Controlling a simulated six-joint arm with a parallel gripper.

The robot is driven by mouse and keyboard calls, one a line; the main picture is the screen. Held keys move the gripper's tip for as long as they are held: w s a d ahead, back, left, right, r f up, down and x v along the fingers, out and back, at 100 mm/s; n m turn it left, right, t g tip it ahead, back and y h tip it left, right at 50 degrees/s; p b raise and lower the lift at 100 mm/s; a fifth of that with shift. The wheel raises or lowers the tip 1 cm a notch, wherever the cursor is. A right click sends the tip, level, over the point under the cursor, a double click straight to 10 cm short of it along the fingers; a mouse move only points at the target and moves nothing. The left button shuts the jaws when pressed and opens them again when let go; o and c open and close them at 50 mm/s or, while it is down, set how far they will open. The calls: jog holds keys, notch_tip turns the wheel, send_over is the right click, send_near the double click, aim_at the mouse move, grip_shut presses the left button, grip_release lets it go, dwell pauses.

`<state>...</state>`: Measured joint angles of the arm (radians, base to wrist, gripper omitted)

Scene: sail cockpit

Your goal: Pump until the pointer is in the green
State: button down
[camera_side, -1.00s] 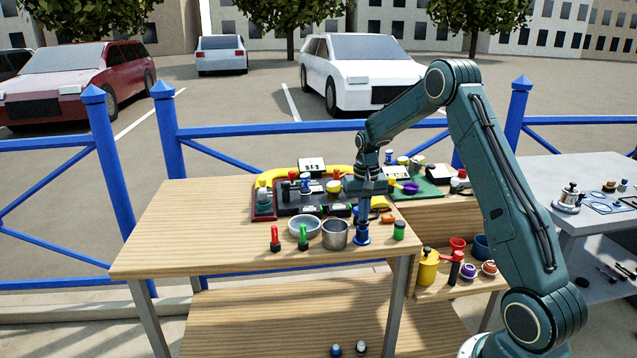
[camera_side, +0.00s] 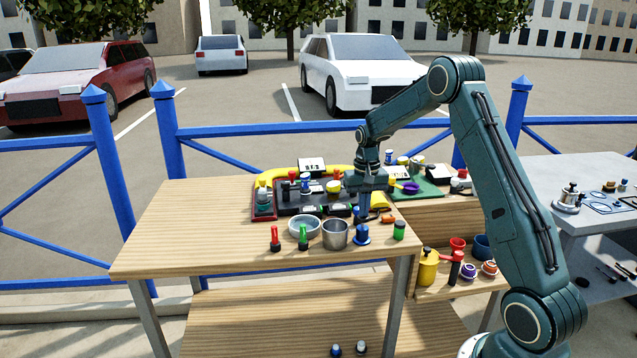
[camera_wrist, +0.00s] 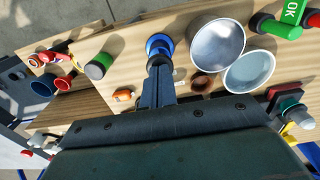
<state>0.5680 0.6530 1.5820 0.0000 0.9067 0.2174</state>
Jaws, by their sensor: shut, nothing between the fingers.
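A small round blue thing with a wide base (camera_side: 361,235), which looks like the pump, stands on the wooden table near its right front. It also shows in the wrist view (camera_wrist: 158,42). My gripper (camera_side: 361,219) is upright just above it, fingers pointing down. In the wrist view, the fingertips (camera_wrist: 159,66) are together, empty, and close to the blue top; whether they touch it I cannot tell. A small pale disc (camera_wrist: 179,74) lies beside the fingers, too small to read. I cannot make out a pointer or a green zone.
A metal pot (camera_side: 335,234) and a grey bowl (camera_side: 304,227) stand left of the blue thing. A green-bodied cylinder (camera_side: 399,230) stands to its right, with an orange piece (camera_side: 388,218) behind. A crowded dark tray (camera_side: 290,209) lies behind. The table's left is clear.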

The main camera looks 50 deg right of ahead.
jog(key=shift+f, duration=0.9)
jog(key=shift+r, duration=0.9)
dwell(0.4)
jog(key=shift+r, duration=3)
